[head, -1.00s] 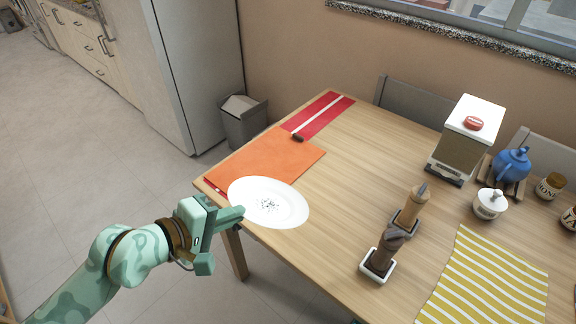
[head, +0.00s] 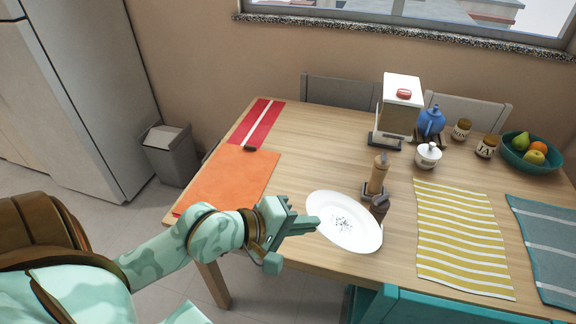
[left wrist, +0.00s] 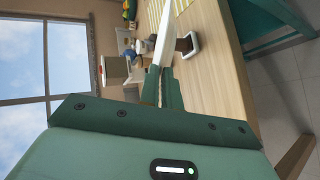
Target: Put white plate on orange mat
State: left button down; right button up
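The white plate (head: 338,231), with dark specks at its centre, is held by its left edge above the front part of the table. My left gripper (head: 312,224) is shut on that edge. In the left wrist view the plate (left wrist: 161,38) shows nearly edge-on between the fingers (left wrist: 162,88). My right gripper is not in view.
Two grinders (head: 378,174) in small holders stand close behind and right of the plate. A yellow striped mat (head: 460,238) lies to the right. A dispenser (head: 398,106), blue teapot (head: 431,121) and fruit bowl (head: 535,153) stand at the back. A teal chair (head: 430,307) is at the front edge.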

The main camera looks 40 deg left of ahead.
aim_at(223, 180)
jog(key=k+j+z, duration=0.1)
jog(key=z, duration=0.35)
jog(key=k+j+z, duration=0.1)
jog(key=j+z, duration=0.15)
jog(key=z, duration=0.2)
jog(key=k+j+z, duration=0.15)
jog(key=z, duration=0.3)
jog(key=k+j+z, duration=0.1)
jog(key=z, duration=0.3)
jog(key=k+z, duration=0.15)
jog(key=z, duration=0.3)
jog(key=k+j+z, duration=0.15)
jog(key=k+z, duration=0.15)
jog(key=k, duration=0.15)
jog(key=k+z, duration=0.25)
jog(key=k, duration=0.25)
jog(key=k+j+u, duration=0.55)
jog(key=k+j, duration=0.2)
jog(key=k+j+u, duration=0.55)
jog(key=j, duration=0.45)
jog(key=k, duration=0.05)
